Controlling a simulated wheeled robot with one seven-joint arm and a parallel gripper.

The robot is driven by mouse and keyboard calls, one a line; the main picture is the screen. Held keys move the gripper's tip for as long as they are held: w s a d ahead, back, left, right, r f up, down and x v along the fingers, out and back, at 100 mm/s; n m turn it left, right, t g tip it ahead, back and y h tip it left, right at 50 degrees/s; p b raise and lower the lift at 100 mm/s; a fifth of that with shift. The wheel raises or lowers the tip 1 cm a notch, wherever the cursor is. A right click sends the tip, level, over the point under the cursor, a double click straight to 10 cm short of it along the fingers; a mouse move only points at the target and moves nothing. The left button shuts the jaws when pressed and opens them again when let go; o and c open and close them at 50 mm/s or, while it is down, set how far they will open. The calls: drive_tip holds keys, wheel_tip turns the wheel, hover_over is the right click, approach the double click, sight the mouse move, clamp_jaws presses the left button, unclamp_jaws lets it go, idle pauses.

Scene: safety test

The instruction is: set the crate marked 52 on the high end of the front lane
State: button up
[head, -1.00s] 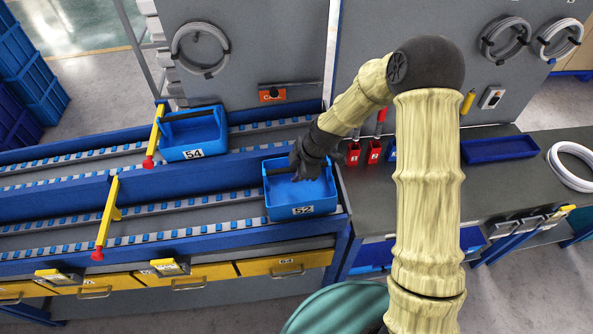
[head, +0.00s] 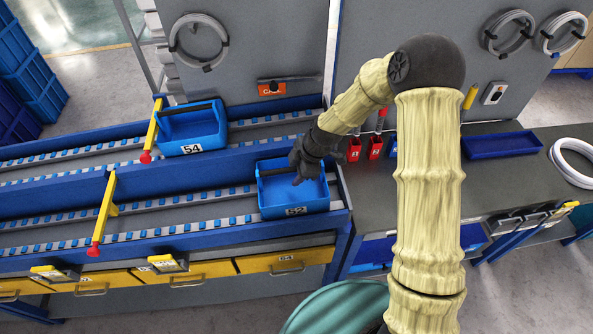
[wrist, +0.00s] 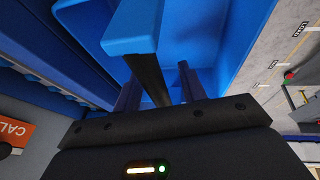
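The blue crate marked 52 (head: 294,211) is at the right end of the front lane (head: 190,222) and appears to rest on it. Its dark handle bar (head: 276,179) runs across the top. My gripper (head: 307,178) is over the crate's right part, fingers reaching down into it. In the wrist view my gripper (wrist: 158,90) has its two fingers apart, with the handle bar (wrist: 148,72) between them, nearer the left finger. The crate's blue wall (wrist: 205,25) shows beyond. The crate's underside is hidden.
A blue crate marked 54 (head: 192,148) stands on the back lane by a yellow stop arm (head: 154,128). Another yellow stop arm (head: 105,212) crosses the front lane on the left. The front lane between that arm and crate 52 is clear. A grey bench (head: 400,190) adjoins at right.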

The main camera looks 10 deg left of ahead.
drive_tip(key=b+v, duration=0.3)
drive_tip(key=v, duration=1.4)
drive_tip(key=shift+r, duration=0.25)
drive_tip(key=s+d+f+m+t+h, duration=0.1)
drive_tip(key=s+d+f+m+h, duration=0.3)
drive_tip(key=s+d+m, duration=1.1)
drive_tip(key=m, duration=0.6)
drive_tip(key=shift+d, duration=0.35)
